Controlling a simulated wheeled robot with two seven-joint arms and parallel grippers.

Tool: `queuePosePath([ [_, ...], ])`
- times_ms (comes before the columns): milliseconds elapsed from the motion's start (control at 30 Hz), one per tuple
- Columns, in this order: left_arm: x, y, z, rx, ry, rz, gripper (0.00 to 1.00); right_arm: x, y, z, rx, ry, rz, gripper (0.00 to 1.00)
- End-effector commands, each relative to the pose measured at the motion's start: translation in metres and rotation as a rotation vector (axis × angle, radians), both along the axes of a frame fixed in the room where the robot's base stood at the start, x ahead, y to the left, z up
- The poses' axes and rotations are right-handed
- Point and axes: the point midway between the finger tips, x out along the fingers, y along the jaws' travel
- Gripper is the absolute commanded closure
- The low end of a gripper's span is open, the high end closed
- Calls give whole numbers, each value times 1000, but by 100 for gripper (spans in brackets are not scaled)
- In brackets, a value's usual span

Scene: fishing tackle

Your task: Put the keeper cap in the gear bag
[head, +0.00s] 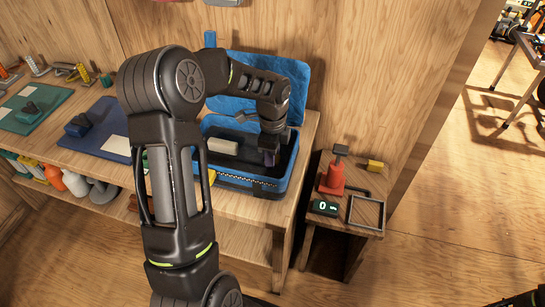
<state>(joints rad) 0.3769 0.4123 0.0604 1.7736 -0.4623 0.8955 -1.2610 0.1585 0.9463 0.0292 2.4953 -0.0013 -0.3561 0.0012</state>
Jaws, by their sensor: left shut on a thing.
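The blue gear bag (284,181) stands on the wooden bench with its lid (303,76) open against the wall. My left gripper (268,156) points down inside the bag's opening, towards its right side. It is shut on a small dark purplish thing, perhaps the keeper cap, which the fingers mostly hide. I cannot tell whether this thing touches the bag's floor. A cream block (222,146) is in the bag, left of the gripper. My right gripper is out of view.
A blue mat (98,142) and a green mat (36,106) lie on the bench at left. Bottles fill the shelf below.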

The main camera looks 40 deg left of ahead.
Motion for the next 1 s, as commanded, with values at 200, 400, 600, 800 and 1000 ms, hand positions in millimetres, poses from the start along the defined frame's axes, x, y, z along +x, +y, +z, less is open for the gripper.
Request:
queuePosePath([
  [200,0,0,-3,0,0,0,100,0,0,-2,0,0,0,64],
  [400,0,0,-3,0,0,0,51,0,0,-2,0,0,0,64],
  [600,0,0,-3,0,0,0,42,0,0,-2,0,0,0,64],
  [800,0,0,-1,0,0,0,42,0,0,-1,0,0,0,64],
  [1000,1,0,16,1,-4,1,42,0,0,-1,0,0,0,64],
])
